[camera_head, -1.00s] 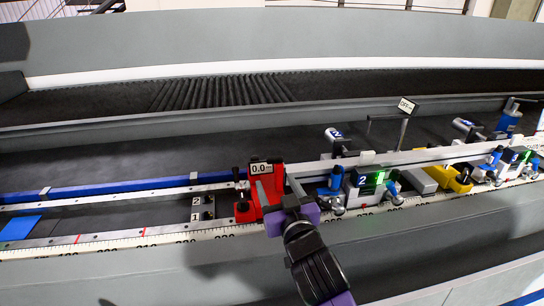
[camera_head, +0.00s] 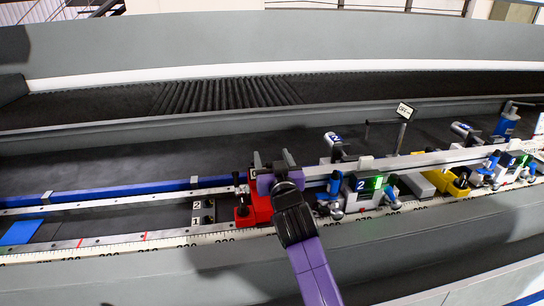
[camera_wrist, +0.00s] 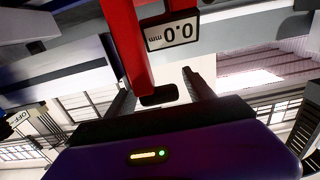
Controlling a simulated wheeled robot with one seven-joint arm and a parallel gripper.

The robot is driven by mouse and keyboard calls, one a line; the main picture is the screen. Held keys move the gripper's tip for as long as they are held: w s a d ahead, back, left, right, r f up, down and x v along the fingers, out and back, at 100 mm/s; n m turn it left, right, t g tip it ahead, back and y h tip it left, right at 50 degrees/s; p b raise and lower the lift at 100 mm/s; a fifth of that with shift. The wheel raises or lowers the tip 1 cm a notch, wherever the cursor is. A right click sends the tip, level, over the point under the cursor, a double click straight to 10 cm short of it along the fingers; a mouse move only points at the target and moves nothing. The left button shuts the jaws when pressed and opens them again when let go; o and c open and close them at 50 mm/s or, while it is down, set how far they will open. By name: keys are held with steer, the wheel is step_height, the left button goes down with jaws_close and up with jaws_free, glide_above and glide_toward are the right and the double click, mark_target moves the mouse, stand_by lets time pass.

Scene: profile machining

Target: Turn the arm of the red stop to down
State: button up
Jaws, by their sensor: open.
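The red stop (camera_head: 258,209) stands on the front rail, left of the bar clamps. My gripper (camera_head: 273,160) is in front of and over its upper part, hiding most of it and its display in the head view. In the wrist view a red upright part of the stop (camera_wrist: 125,42) and its "0.0 mm" display (camera_wrist: 172,30), upside down, are close ahead. The jaws are open. I see nothing held between them, and I cannot tell whether they touch the stop. The position of the stop's arm is not clear.
Blue-handled clamp units marked 2 (camera_head: 364,188) stand right of the stop, with a yellow block (camera_head: 456,184) further right. A long light bar (camera_head: 425,160) runs over them. A scale strip (camera_head: 130,238) runs along the front.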

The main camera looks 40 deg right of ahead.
jaws_close()
stand_by(0.3)
